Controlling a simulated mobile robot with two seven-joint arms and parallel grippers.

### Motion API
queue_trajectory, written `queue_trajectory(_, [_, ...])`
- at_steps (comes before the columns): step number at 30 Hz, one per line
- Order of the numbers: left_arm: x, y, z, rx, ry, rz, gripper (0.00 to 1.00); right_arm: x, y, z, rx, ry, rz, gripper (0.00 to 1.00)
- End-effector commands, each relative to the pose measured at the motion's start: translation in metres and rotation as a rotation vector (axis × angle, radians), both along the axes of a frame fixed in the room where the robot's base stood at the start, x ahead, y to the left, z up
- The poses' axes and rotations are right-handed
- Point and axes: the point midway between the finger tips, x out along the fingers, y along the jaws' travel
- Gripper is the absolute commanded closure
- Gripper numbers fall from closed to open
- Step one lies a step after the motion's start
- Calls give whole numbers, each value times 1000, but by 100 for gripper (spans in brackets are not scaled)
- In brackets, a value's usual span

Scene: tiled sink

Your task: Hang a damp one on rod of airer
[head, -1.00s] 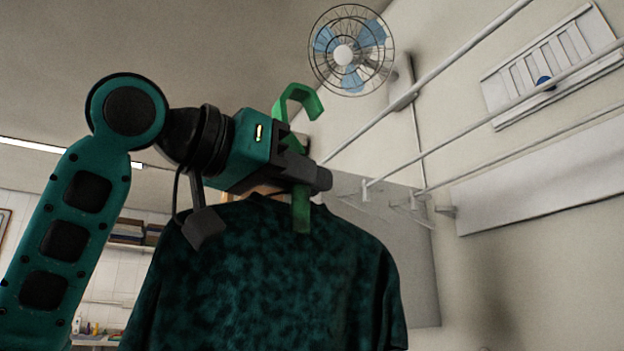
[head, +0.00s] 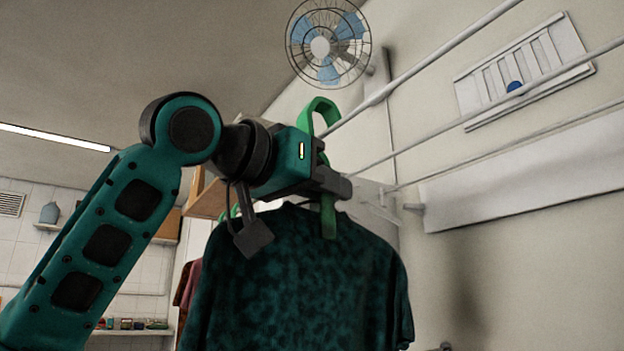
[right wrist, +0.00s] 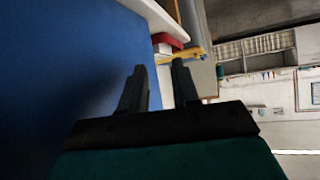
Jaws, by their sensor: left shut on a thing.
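A dark teal mottled shirt (head: 300,285) hangs from a green hanger (head: 320,112) in the head view. My left gripper (head: 335,185) is shut on the hanger just below its hook and holds the shirt up. The hook's open curve rises above the gripper, beside the near end of the airer's thick white rod (head: 420,72). I cannot tell whether the hook touches the rod. Thinner airer rods (head: 510,88) run to the right. In the right wrist view my right gripper (right wrist: 158,85) is open, with nothing between its fingers.
A wall fan (head: 328,45) is at the top, and a white vent panel (head: 525,70) is on the right wall. Other garments (head: 187,285) hang behind the shirt at left. In the right wrist view a blue surface (right wrist: 60,70) fills the left side.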

Motion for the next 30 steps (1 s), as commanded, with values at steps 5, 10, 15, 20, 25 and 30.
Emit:
queue_trajectory(5, [6,-9,-7,0,-1,1,100,-1,-1,-5,-1,0,0,70])
queue_trajectory(10, [6,-8,-20,-1,-2,0,100,-2,0,-14,-1,11,1,70])
queue_trajectory(15, [5,-8,-27,-1,-2,0,100,-1,3,-14,7,13,2,70])
queue_trajectory(20, [5,-8,-30,-1,-2,1,100,3,6,-8,18,1,0,70])
queue_trajectory(25, [5,-8,-29,-1,-2,1,100,3,7,-8,22,-1,-1,70])
queue_trajectory(30, [5,-8,-29,-1,-2,1,83,3,7,-8,21,-1,0,70])
